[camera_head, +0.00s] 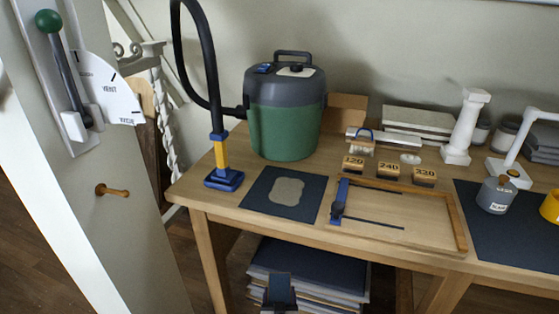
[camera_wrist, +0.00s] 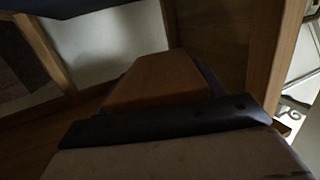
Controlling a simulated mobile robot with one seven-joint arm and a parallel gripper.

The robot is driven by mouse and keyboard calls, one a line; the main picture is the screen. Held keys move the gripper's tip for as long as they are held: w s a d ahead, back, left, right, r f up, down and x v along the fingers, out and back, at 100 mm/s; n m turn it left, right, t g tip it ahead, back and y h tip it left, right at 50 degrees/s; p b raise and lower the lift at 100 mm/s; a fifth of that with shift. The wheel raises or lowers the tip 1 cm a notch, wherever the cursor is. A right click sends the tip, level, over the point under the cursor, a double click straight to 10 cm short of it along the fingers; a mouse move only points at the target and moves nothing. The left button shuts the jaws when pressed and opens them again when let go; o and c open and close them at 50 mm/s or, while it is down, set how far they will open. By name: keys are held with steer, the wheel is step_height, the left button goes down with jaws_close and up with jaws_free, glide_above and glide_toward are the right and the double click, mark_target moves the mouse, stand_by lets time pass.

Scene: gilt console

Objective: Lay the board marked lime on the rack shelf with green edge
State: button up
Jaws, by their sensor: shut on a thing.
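My gripper (camera_head: 279,293) shows as a dark blue-grey shape at the bottom of the head view, in front of the table's lower space. In the wrist view a dark bar (camera_wrist: 170,122) and a pale surface (camera_wrist: 180,157) fill the near part, and a brown block-like thing (camera_wrist: 158,80) lies just beyond them. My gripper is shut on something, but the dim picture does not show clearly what. No board with a readable lime mark shows, and no rack shelf with a green edge is in view.
A wooden table (camera_head: 195,190) holds a green vacuum canister (camera_head: 285,128), a dark mat (camera_head: 255,198), a wooden frame (camera_head: 430,236) and numbered blocks (camera_head: 388,172). A stack of dark-topped sheets (camera_head: 308,258) lies under it. A lever panel (camera_head: 65,85) stands at the left.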

steer(key=shift+w+f, duration=0.1)
steer(key=shift+f, duration=0.3)
steer(key=shift+d, duration=0.1)
